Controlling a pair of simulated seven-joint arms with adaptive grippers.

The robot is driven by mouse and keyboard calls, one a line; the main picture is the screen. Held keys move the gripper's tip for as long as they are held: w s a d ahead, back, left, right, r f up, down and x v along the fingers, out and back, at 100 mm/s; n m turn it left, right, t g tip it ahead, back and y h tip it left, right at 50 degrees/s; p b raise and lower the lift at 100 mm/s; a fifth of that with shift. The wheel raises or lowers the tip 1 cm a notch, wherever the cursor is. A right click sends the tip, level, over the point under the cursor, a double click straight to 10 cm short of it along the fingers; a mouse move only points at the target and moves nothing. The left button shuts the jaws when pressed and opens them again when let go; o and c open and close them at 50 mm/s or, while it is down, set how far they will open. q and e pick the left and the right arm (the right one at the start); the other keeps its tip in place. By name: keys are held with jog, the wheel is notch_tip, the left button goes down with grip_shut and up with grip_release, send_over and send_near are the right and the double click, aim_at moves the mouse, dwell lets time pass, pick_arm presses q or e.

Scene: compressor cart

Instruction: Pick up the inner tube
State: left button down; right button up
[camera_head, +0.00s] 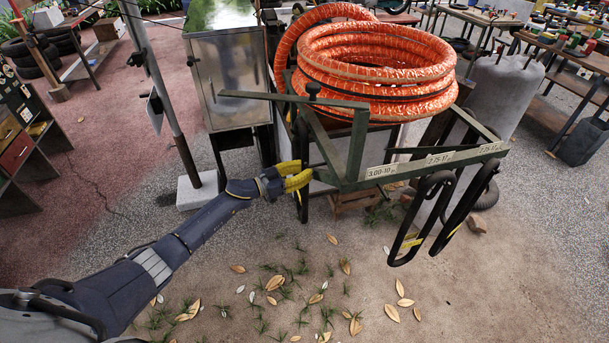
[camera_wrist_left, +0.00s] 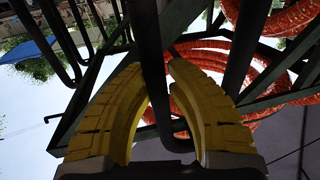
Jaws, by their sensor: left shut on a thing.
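My left gripper (camera_head: 300,174) has yellow fingers and is at the left end of a green metal rack (camera_head: 430,163). It is shut on a black inner tube (camera_head: 302,207), a narrow hanging loop mostly hidden behind the fingers. In the left wrist view the tube (camera_wrist_left: 155,75) passes between the yellow fingers (camera_wrist_left: 158,75), and its rounded end shows just beyond them. Other black inner tubes (camera_head: 412,232) hang at the rack's right end, under size labels. The 3.00-10 label (camera_head: 379,171) is nearer the gripper. My right gripper is not in view.
A coiled orange hose (camera_head: 380,65) sits behind the rack's front bar. A grey metal cabinet (camera_head: 228,80) and a pole on a concrete block (camera_head: 197,190) stand to the left. The leaf-strewn ground in front is free.

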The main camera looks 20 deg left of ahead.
pick_arm(q)
jog(key=r+v, duration=0.2)
jog(key=v, duration=1.6)
dwell(0.6)
